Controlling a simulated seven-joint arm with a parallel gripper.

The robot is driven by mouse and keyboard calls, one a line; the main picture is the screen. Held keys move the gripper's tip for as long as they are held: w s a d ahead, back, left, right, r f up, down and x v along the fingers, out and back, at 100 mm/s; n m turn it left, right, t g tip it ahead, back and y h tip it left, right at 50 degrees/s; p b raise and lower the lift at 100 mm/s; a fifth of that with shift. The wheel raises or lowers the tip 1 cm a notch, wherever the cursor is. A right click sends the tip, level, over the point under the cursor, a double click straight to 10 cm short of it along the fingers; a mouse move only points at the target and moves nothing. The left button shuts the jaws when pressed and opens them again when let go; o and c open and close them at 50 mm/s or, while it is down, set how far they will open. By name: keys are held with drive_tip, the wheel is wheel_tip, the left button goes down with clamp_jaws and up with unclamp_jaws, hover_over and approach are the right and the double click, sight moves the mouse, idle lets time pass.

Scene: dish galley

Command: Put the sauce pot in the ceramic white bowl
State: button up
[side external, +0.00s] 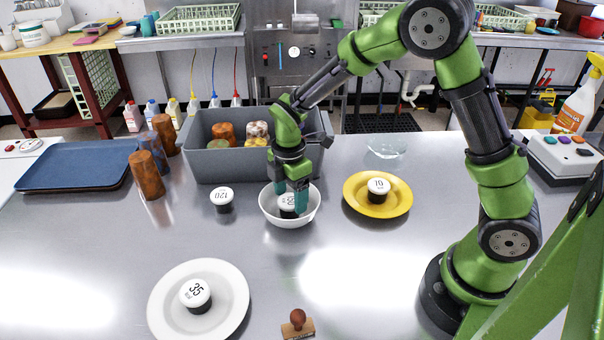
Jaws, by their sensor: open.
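The white bowl (266,214) stands on the steel counter near the middle. A small dark pot with a white lid (287,211) sits inside it; the lid print is partly hidden by a finger. My gripper (290,201) points down into the bowl, with its teal fingers open about this pot. Whether they touch it, I cannot tell. Similar lidded pots stand elsewhere: one marked 120 (222,200) on the bare counter left of the bowl, one marked 35 (196,294) on a white plate, and one marked 10 (378,188) on a yellow plate.
A grey bin (205,165) with several patterned cups stands behind the bowl. Brown tumblers (148,176) and blue trays (75,166) are at left. The yellow plate (396,206), a clear glass dish (386,148) and a stamp (298,325) surround the open counter. The white plate (168,318) is front left.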

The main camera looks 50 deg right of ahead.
sight(290, 200)
wheel_tip(290, 200, up, 9)
drive_tip(key=s+d+r+m+t+y, duration=0.1)
drive_tip(key=s+r+m+t+y, duration=0.1)
drive_tip(key=s+r+m+t, duration=0.5)
drive_tip(key=s+r+m, duration=0.4)
drive_tip(key=s+m, duration=0.5)
drive_tip(key=m, duration=0.3)
drive_tip(key=shift+s+d+m, duration=0.2)
drive_tip(key=shift+s+m, duration=0.15)
drive_tip(key=shift+m, duration=0.05)
